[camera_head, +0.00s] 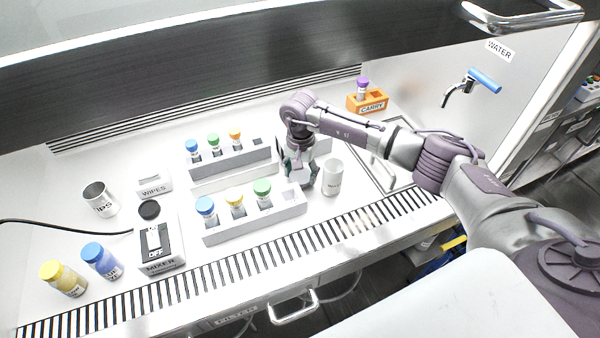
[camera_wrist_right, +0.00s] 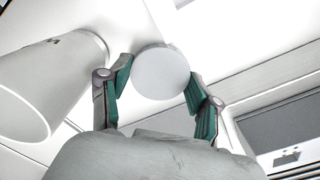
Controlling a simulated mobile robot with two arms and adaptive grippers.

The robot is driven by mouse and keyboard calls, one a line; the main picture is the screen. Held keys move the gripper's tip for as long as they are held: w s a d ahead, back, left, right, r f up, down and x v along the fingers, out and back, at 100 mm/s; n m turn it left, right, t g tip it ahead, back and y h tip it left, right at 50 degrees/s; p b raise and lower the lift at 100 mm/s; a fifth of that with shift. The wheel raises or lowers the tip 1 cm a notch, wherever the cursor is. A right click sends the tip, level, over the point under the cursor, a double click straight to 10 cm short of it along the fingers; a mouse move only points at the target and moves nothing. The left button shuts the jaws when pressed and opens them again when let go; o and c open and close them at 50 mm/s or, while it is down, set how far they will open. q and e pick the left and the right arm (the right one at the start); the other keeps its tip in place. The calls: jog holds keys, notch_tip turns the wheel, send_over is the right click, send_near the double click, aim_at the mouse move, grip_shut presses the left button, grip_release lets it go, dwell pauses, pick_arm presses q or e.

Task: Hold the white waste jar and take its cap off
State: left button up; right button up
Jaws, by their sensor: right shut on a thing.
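The white waste jar (camera_head: 332,178) stands upright on the bench, just right of my right gripper in the head view. It also shows at the left of the right wrist view (camera_wrist_right: 45,85), apart from the fingers. My right gripper (camera_head: 301,178) points down beside the jar. In the right wrist view its green-padded fingers (camera_wrist_right: 160,92) are shut on a round, flat white cap (camera_wrist_right: 161,72). The cap is hidden in the head view. I cannot tell whether the cap touches the bench. My left gripper is not in view.
Two white racks with coloured-capped vials (camera_head: 255,224) (camera_head: 233,168) stand left of my right gripper. A mixer (camera_head: 158,243), a metal cup (camera_head: 100,199) and two bottles (camera_head: 63,278) (camera_head: 101,260) are farther left. An orange carry holder (camera_head: 367,103) stands behind. A slotted grille (camera_head: 240,262) runs along the front.

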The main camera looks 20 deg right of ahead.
jog(key=shift+f, duration=0.6)
jog(key=shift+f, duration=0.15)
jog(key=o, duration=1.3)
